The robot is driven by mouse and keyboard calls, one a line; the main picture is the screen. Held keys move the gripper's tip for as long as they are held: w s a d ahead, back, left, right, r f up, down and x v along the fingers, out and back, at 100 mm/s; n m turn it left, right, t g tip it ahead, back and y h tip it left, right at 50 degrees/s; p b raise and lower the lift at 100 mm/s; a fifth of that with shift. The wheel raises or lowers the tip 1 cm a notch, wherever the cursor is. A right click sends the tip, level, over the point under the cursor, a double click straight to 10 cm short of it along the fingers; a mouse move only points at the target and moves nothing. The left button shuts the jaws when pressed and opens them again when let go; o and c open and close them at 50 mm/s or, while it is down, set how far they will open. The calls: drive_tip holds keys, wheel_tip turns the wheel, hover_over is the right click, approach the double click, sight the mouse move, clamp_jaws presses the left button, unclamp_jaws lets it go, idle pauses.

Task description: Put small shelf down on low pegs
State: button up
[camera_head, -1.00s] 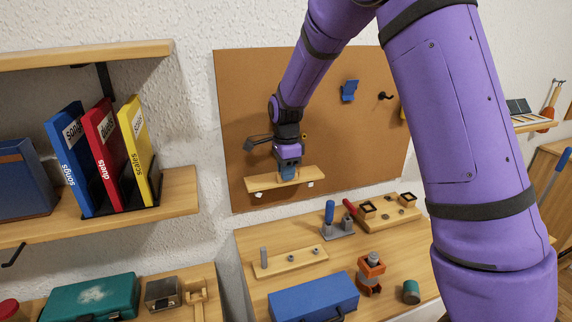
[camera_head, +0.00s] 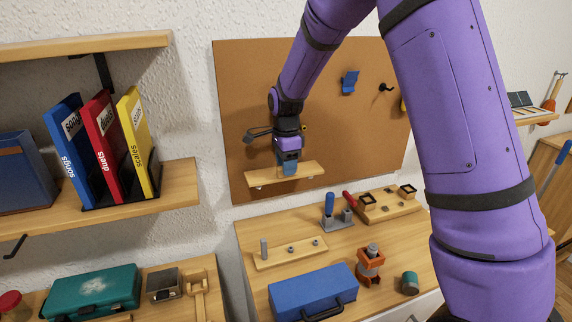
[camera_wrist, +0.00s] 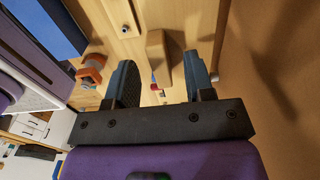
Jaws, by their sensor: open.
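The small shelf (camera_head: 308,171), a pale wooden board, is level in front of the lower part of the brown pinboard (camera_head: 240,100). Small light pegs (camera_head: 258,187) show just under its edge; whether it touches them is too small to tell. My gripper (camera_head: 288,172) is over the middle of the shelf, pointing down. In the wrist view my gripper's two dark fingers (camera_wrist: 160,82) are apart. A wooden block (camera_wrist: 157,55) shows between them, with gaps at both sides.
The wooden bench (camera_head: 345,245) below holds a blue toolbox (camera_head: 313,292), an orange clamp-like tool (camera_head: 370,262) and a wooden strip with posts (camera_head: 290,252). A blue holder (camera_head: 349,82) and black hook (camera_head: 386,87) are higher on the pinboard. Bookshelves stand at the left.

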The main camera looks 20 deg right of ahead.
drive_tip(key=shift+r, duration=2.3)
wheel_tip(320, 180, up, 11)
